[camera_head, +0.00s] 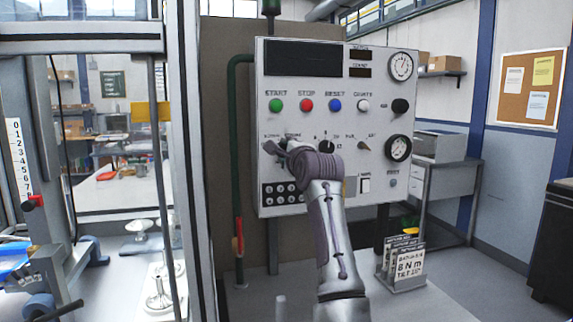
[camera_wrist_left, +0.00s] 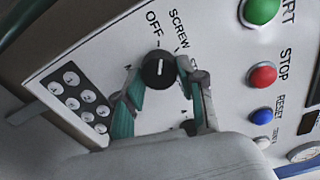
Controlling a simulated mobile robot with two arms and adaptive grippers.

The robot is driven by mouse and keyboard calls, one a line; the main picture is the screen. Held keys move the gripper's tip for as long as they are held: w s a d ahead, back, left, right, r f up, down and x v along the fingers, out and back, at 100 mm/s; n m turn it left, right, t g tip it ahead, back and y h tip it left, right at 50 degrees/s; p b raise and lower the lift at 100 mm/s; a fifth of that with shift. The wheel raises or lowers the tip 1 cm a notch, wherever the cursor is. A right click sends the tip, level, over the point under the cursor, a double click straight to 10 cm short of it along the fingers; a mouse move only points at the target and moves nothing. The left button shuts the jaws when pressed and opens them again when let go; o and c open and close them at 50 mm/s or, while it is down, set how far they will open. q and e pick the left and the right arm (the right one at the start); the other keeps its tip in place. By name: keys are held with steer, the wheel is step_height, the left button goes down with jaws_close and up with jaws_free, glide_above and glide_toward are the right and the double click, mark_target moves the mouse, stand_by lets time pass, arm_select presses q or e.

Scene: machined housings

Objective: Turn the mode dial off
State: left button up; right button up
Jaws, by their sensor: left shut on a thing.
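The mode dial (camera_wrist_left: 158,70) is a round black knob on the white panel, with OFF and SCREW printed beside it in the left wrist view. Its white mark runs roughly up and down in that view, near the line of the OFF tick. My left gripper (camera_wrist_left: 157,76) has one finger on each side of the knob and is shut on it. In the head view my left gripper (camera_head: 279,148) is at the left part of the panel and hides most of the dial. My right gripper is not in view.
The panel (camera_head: 305,88) also bears green, red, blue and white buttons, more knobs and two gauges. A socket block (camera_head: 283,194) sits just below my gripper. A green pipe (camera_head: 234,120) runs down the left side. A card stand (camera_head: 403,262) stands at lower right.

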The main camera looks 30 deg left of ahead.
arm_select(q)
steer(key=shift+f+n+b, duration=0.15)
steer(key=shift+n+b, duration=0.35)
steer(key=shift+n, duration=0.4)
